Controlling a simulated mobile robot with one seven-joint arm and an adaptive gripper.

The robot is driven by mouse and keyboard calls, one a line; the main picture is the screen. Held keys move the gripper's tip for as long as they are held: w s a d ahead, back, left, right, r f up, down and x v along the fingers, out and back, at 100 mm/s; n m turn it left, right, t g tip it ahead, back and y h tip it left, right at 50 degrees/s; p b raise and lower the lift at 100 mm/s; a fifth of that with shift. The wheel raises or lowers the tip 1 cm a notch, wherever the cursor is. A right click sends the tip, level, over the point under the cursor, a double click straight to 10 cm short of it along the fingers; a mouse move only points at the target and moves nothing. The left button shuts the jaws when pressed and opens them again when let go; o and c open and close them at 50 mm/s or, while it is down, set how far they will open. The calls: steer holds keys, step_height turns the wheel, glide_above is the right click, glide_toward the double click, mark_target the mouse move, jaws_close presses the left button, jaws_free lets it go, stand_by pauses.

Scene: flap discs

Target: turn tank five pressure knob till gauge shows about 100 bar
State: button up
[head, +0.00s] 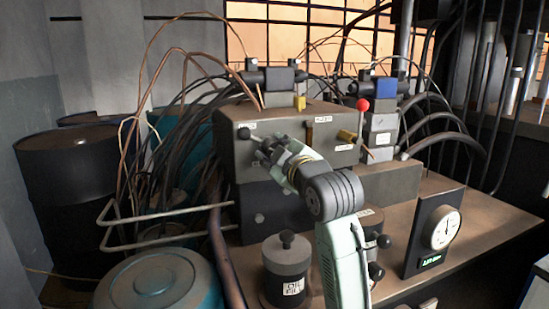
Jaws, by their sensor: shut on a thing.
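My gripper (268,151) is at the front face of the grey valve block (345,150) and is shut on what looks like the pressure knob. The fingers and wrist hide most of the held part. The round white gauge (445,229) stands on a black panel (417,262) at the right. Its needle is a thin dark line pointing roughly upward; the scale is too small to read.
Hoses (180,130) crowd the left. The bench (490,235) is bare around the gauge.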

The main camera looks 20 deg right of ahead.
steer(key=shift+n+b, duration=0.55)
steer(key=shift+n, duration=0.65)
steer(key=o, duration=1.2)
steer(key=shift+c, duration=0.2)
steer(key=s, duration=1.2)
steer(key=shift+d, duration=0.15)
steer(key=shift+f, duration=0.1)
